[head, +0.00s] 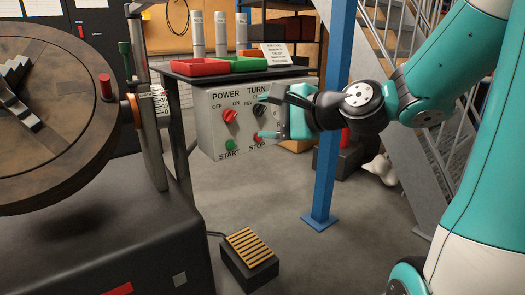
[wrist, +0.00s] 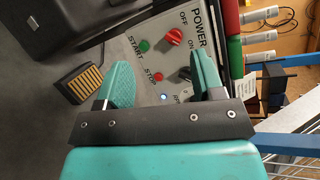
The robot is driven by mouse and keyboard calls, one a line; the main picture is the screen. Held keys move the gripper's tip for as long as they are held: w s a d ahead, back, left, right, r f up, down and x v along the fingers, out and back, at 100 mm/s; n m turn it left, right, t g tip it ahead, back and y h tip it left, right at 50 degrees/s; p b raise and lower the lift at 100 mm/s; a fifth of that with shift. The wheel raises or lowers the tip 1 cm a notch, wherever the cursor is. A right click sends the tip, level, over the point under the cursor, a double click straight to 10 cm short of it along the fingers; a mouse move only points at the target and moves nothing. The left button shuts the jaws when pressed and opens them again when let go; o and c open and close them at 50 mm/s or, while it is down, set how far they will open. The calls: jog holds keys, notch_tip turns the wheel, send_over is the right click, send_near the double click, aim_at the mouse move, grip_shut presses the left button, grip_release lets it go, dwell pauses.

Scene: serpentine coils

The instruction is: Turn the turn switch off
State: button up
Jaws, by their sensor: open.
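The control box (head: 206,140) is a grey panel with POWER and TURN labels. The turn switch (head: 260,109) is a black knob on its right side, partly hidden by my gripper in the head view. It also shows in the wrist view (wrist: 185,74), close beside one finger and partly covered. I cannot tell which way its pointer faces. My gripper (head: 263,116) is open in front of the panel's right side, its fingers above and below the turn switch in the head view. The fingers also show spread and empty in the wrist view (wrist: 160,68).
The red power switch (head: 230,116), green START button (head: 231,145) and red STOP button (head: 257,138) are on the same panel. A shelf above holds red and green trays (head: 235,64). A blue post (head: 331,120) stands right; a pedal (head: 249,255) lies on the floor.

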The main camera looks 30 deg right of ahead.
jog(key=d+f+m+t+h+b, duration=0.4)
jog(key=d+f+m+b, duration=0.15)
jog(key=d+m, duration=0.35)
jog(key=p, duration=1.1)
send_near(262, 111)
jog(key=shift+n+h, duration=0.3)
jog(key=shift+h, duration=0.1)
jog(key=w+p, duration=0.2)
jog(key=w, duration=0.1)
jog(key=w+p, duration=0.1)
jog(key=w, duration=0.2)
jog(key=w+p, duration=0.2)
jog(key=w, duration=0.2)
jog(key=shift+a+r+p, duration=0.15)
jog(key=shift+a+p, duration=0.2)
jog(key=shift+c, duration=0.3)
jog(key=c, duration=0.9)
